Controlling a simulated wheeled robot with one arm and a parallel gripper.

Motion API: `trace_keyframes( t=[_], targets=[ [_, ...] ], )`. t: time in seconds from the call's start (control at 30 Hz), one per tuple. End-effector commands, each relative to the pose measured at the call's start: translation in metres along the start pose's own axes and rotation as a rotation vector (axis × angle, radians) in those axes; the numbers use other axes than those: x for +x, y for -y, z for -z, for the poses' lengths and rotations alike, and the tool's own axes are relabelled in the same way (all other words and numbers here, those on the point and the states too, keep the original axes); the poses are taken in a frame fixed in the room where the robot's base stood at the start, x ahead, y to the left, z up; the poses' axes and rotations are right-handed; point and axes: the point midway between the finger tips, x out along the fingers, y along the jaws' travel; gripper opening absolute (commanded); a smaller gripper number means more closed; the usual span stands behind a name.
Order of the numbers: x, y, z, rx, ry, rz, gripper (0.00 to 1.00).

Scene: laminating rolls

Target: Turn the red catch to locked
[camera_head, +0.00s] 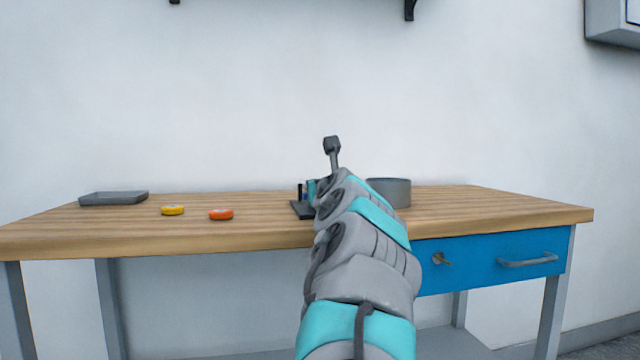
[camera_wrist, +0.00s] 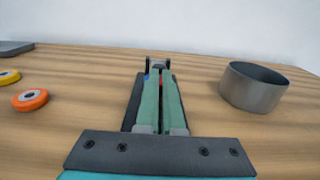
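A dark device with a flat base stands on the bench; its base (camera_head: 301,210) shows left of my arm in the head view, with an upright dark post and a bit of blue. In the wrist view the base (camera_wrist: 131,112) lies under and left of my gripper (camera_wrist: 161,78). The two green fingers point forward at the device, side by side with a narrow gap. A small red part, likely the catch, shows between the fingertips, mostly hidden by them. I cannot tell whether the fingers touch or grip it, or which way it is turned.
A grey round container (camera_wrist: 254,88) stands right of my gripper. An orange roll (camera_head: 221,214), a yellow roll (camera_head: 172,210) and a grey tray (camera_head: 114,198) lie on the left of the wooden bench (camera_head: 480,209). A blue drawer (camera_head: 490,262) is below, at right.

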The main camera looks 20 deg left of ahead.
Motion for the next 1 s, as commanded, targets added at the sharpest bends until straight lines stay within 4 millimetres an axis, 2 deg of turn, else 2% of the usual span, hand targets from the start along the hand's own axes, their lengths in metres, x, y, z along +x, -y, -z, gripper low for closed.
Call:
trace_keyframes(
  t=[0.13, 0.2, 0.4, 0.73, 1.0],
  targets=[
    [-0.0003, -0.0001, -0.0015, 0.001, 0.003, 0.0, 0.0],
    [-0.0003, 0.0, -0.0014, 0.001, 0.002, 0.0, 0.12],
    [-0.0001, 0.0001, -0.0006, 0.001, 0.001, 0.0, 0.34],
    [0.0001, 0.0003, 0.0012, 0.001, 0.0, -0.007, 0.34],
    [0.0006, 0.0021, 0.0062, 0.006, -0.001, -0.084, 0.34]
  ],
)
